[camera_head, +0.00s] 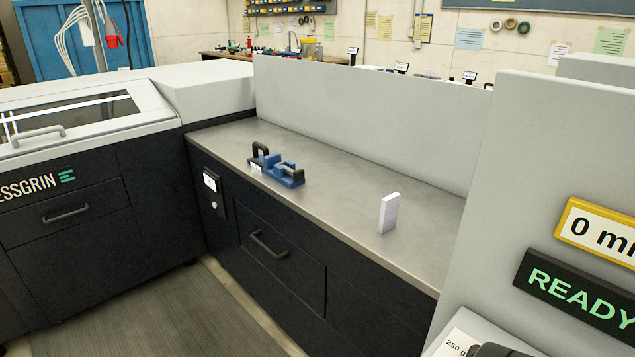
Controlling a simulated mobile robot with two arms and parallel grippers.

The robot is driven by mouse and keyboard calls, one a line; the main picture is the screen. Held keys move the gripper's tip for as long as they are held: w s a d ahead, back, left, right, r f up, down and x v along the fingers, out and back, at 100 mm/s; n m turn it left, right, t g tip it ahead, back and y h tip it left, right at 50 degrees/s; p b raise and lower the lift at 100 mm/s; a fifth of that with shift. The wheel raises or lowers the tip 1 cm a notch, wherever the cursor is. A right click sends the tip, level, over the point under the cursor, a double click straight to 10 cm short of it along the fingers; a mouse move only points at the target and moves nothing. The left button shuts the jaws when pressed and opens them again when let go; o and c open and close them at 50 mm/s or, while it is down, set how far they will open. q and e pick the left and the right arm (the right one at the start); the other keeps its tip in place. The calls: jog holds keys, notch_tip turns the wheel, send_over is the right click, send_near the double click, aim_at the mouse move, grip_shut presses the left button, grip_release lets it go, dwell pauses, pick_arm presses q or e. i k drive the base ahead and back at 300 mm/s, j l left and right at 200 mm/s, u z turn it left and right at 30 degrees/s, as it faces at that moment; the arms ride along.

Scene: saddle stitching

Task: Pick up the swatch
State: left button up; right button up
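No thing in view is clearly marked as the swatch. A small white upright block (389,213) stands on the grey counter (335,205), near its front edge and right of centre. A white surface printed "250 g" (455,344) shows at the bottom edge, partly cut off. I cannot tell whether either one is the swatch. A dark rounded shape covers part of the printed surface, and I cannot tell what it is. Neither of my grippers can be made out in this view.
A blue tool with a black handle (284,173) sits on the counter, left of the block. A low grey wall (370,115) backs the counter. A grey panel with a READY display (580,293) rises at right. The counter between tool and block is clear.

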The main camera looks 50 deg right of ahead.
aim_at(389, 208)
jog(key=i+j+z, duration=0.1)
jog(key=i+z, duration=0.3)
jog(key=i+j+z, duration=0.2)
jog(key=i+z, duration=0.2)
jog(key=i+j, duration=0.05)
